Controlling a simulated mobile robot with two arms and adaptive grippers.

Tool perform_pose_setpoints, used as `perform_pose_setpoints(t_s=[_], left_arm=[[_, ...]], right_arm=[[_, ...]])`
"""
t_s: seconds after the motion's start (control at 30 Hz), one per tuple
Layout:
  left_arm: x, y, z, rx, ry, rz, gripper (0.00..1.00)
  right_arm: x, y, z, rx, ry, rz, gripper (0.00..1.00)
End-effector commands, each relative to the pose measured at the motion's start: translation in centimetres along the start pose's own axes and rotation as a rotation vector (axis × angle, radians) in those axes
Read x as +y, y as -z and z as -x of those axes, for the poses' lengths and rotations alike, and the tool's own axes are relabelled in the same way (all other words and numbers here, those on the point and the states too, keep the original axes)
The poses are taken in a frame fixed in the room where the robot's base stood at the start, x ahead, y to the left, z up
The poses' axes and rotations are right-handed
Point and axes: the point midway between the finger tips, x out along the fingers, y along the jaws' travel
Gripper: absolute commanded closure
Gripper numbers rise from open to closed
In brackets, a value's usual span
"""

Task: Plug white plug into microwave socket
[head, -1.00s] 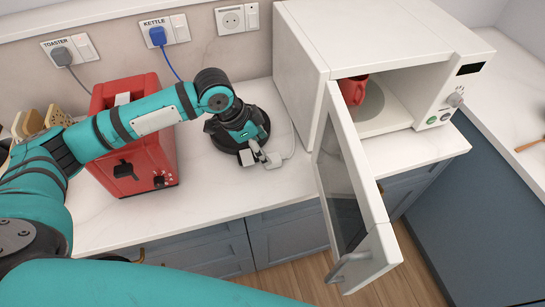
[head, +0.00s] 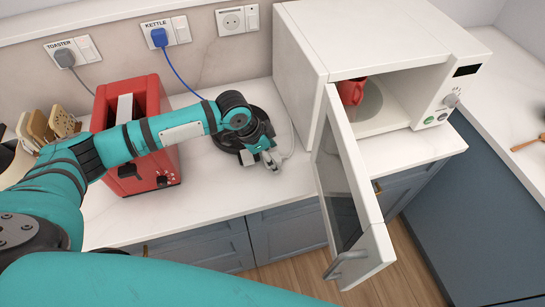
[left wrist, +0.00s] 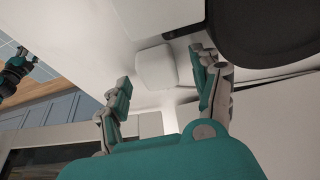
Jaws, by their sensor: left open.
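The white plug (left wrist: 155,67) lies on the worktop in the left wrist view, just ahead of the fingertips and between their lines. My left gripper (left wrist: 158,75) is open, with one finger on each side and a gap to the plug. In the head view my left gripper (head: 261,160) is low over the worktop, beside the black round base, and mostly hides the plug. A white cord (head: 291,143) runs from there toward the microwave.
The white microwave (head: 385,38) has its door (head: 352,185) swung open, close right of my gripper. The red toaster (head: 150,172) stands to the left. Grey toaster plug (head: 65,58) and blue kettle plug (head: 159,37) fill the other sockets. A black round base (head: 227,141) lies behind my gripper.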

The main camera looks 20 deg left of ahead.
Motion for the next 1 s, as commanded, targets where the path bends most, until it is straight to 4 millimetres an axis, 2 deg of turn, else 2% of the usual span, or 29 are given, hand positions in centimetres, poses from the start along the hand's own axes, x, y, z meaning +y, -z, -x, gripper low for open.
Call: perform_pose_setpoints(t_s=[0.27,0.7,1.0], left_arm=[[0.02,-0.02,-0.01,0.000,0.000,0.000,0.35],[0.01,0.00,0.03,0.001,0.000,0.000,0.90],[-0.01,0.11,0.22,0.002,0.001,0.000,0.90]], right_arm=[[0.02,0.00,-0.04,0.000,0.000,0.000,0.60],[0.36,-0.02,-0.03,0.001,-0.004,0.002,0.60],[0.38,-0.01,-0.17,0.001,-0.004,0.002,0.60]])
